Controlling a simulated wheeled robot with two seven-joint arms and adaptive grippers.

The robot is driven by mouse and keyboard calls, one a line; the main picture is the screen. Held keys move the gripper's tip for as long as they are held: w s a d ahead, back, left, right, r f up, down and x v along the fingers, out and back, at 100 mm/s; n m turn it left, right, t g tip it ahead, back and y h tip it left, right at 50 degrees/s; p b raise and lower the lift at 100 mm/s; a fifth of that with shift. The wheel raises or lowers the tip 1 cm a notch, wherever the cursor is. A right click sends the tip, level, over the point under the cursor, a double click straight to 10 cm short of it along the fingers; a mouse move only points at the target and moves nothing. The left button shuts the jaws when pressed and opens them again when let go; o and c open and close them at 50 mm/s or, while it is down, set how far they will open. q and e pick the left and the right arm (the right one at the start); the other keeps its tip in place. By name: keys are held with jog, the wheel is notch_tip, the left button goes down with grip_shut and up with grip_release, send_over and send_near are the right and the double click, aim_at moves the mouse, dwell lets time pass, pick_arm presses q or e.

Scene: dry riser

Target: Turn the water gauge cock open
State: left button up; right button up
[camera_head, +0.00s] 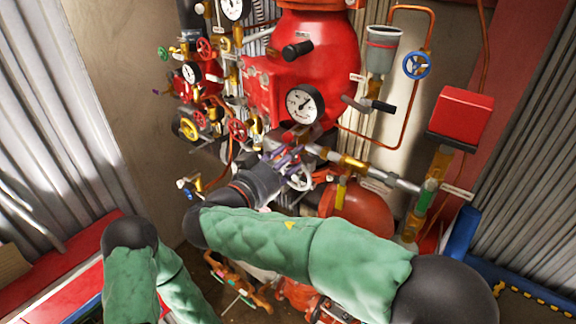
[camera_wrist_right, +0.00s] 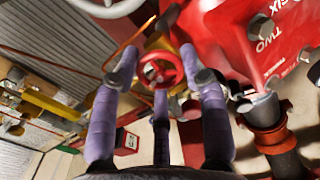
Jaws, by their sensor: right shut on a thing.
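My right gripper (camera_head: 290,157) reaches in among the pipework below the white-faced dial (camera_head: 305,104) on the red valve body (camera_head: 320,62). In the right wrist view its purple fingers (camera_wrist_right: 160,75) close in around a small red handwheel (camera_wrist_right: 161,69), on a brass fitting. The gripper is shut on this handwheel, though the exact finger contact is hard to see. In the head view the fingers and wrist hide the held part. I cannot tell for sure which fitting is the water gauge cock. My left gripper is out of view.
A black-handled lever (camera_head: 370,103) and a blue handwheel (camera_head: 417,65) sit to the right. Several red and yellow valve wheels crowd the left side. A silver pipe (camera_head: 396,180) crosses right of my gripper. A red box (camera_head: 461,116) stands further right.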

jog(key=shift+f+n+b, duration=0.15)
jog(key=shift+n+b, duration=1.6)
jog(key=shift+n, duration=2.55)
jog(key=shift+f+n+b, duration=0.15)
jog(key=shift+n+b, duration=1.6)
jog(key=shift+n, duration=2.55)
jog(key=o, duration=1.2)
jog(key=shift+c, duration=0.2)
jog(key=shift+r, duration=0.15)
